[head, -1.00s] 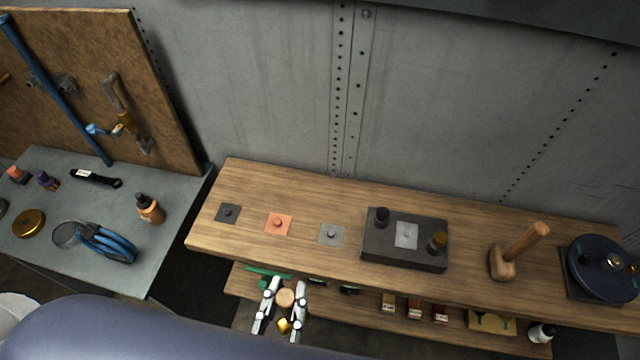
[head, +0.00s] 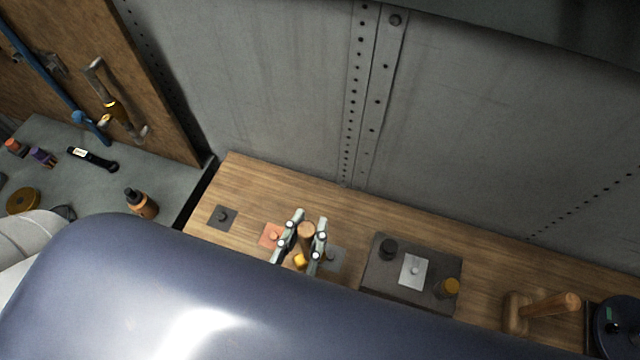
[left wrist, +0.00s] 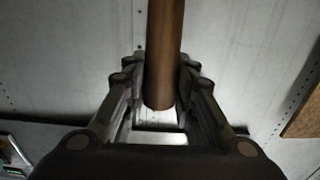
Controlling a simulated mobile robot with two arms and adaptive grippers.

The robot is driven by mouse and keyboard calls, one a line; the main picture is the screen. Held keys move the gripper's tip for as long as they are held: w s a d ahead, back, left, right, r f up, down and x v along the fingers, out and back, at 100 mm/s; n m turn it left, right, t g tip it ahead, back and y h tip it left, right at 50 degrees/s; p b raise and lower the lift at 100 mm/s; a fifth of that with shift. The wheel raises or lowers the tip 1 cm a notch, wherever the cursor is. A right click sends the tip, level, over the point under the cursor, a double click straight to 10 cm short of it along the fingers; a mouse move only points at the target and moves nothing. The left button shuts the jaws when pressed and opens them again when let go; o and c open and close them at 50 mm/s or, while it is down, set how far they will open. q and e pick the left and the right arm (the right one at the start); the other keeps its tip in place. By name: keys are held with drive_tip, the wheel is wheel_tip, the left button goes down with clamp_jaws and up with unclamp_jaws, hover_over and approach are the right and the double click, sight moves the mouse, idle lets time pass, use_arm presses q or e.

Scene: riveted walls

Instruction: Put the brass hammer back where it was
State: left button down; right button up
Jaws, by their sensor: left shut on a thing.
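My left gripper (head: 309,224) is shut on the brass hammer, with one finger on each side of its round wooden handle (head: 306,232). A small yellow brass part (head: 300,261) shows just below the handle in the head view. In the left wrist view the handle (left wrist: 165,50) runs up between the fingers, and the hammer's head cannot be made out there. The gripper is over the wooden bench (head: 255,190), in front of the copper-coloured plate (head: 271,236) and the grey plate (head: 335,257), partly covering both. My right gripper is not in view.
A dark plate (head: 222,217) lies on the bench's left end. A dark block (head: 378,273) with a light plate (head: 414,271) and two knobs stands to the right. Beyond it are a wooden mallet (head: 540,308) and a dark round device (head: 617,325). A riveted wall stands behind.

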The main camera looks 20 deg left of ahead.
use_arm(q)
drive_tip(key=w+a+f+b, duration=0.1)
drive_tip(key=w+f+b, duration=0.1)
drive_tip(key=w, duration=0.4)
drive_tip(key=w+a+f+b, duration=0.1)
drive_tip(key=w+f+b, duration=0.1)
drive_tip(key=w+b, duration=0.2)
drive_tip(key=w, duration=0.2)
drive_tip(key=shift+w+f, duration=0.3)
drive_tip(key=shift+w, duration=0.1)
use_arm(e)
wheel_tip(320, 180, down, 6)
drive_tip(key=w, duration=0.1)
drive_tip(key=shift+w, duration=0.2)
use_arm(q)
drive_tip(key=c, duration=1.3)
unclamp_jaws()
drive_tip(key=shift+f, duration=0.2)
